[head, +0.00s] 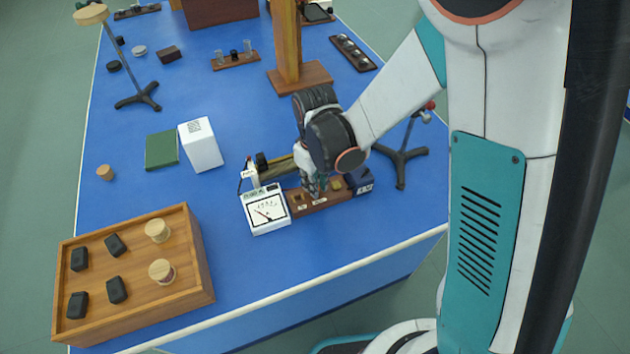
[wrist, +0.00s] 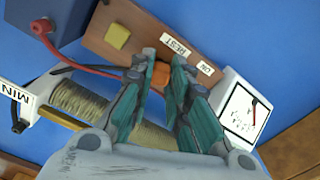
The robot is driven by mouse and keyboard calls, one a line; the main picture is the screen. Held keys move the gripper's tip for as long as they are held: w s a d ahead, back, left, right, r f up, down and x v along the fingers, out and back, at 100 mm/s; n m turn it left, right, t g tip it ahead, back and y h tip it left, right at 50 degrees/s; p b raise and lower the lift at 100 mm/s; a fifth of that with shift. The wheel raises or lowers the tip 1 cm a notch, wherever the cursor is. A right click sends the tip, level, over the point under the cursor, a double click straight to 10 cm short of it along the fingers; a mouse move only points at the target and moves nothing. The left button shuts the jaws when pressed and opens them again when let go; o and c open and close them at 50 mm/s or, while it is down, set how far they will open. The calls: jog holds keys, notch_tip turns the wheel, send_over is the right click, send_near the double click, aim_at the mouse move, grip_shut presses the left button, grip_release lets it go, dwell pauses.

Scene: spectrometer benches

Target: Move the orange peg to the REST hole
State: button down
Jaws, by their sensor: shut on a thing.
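A brown wooden board (head: 327,202) stands on the blue bench beside a white dial meter (head: 268,210); the wrist view shows the board (wrist: 142,42) and the meter (wrist: 245,108) too. The board has a REST label (wrist: 173,46), an ON label (wrist: 205,68) and a yellow block (wrist: 117,36). The orange peg (wrist: 160,76) is between my fingertips, near the REST label. My gripper (wrist: 159,68) is shut on it, and it also shows over the board in the head view (head: 314,190). The peg's lower end is hidden, so I cannot tell whether it sits in a hole.
A wire-wound coil (wrist: 90,103) with a MIN label lies close beside the board, with a red lead running near my fingers. A dark blue box (head: 359,180) and a black stand (head: 402,160) are to the right. A wooden tray (head: 195,250) stands front left.

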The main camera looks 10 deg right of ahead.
jog(key=shift+f, duration=0.35)
jog(key=c, duration=1.5)
grip_release()
jog(key=shift+o, duration=0.2)
jog(key=shift+r, duration=0.1)
notch_tip(320, 180, up, 12)
